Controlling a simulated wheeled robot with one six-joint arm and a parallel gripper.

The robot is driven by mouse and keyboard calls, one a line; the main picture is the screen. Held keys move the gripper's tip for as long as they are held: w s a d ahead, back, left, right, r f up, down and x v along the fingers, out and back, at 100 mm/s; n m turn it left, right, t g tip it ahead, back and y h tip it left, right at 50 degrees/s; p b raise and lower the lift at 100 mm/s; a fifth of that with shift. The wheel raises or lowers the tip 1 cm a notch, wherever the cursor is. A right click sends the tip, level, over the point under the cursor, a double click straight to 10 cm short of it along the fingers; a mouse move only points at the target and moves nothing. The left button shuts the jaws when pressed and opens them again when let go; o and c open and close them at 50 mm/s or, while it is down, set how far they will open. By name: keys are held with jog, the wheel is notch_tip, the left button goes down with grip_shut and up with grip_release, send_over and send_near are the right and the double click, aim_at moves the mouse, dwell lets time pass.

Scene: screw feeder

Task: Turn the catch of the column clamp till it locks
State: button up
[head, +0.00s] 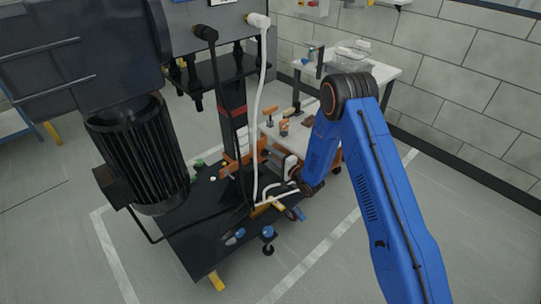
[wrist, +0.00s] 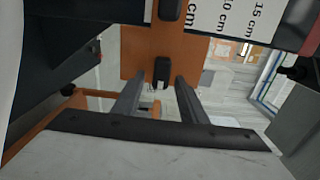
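The column (head: 234,98) stands upright in the head view, with a red band and a white scale label. The orange column clamp (head: 243,158) sits low on it. In the wrist view the clamp's orange plate (wrist: 133,52) fills the upper middle, beside the scale label (wrist: 225,14). A small black catch (wrist: 162,70) stands on the plate's lower edge; I cannot tell whether it is locked. My gripper (wrist: 160,82) is open, its two grey fingers apart on either side of the catch, with visible gaps. In the head view the fingers are too small to make out.
A large black motor (head: 140,150) hangs left of the column. A white hose (head: 259,90) and a black cable run down near the clamp. A dark base plate (head: 190,240) lies below. A white table (head: 375,75) with several items stands behind. Floor at the right is clear.

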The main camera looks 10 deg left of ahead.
jog(key=shift+s+d, duration=0.1)
jog(key=v, duration=1.7)
jog(key=shift+s, duration=0.15)
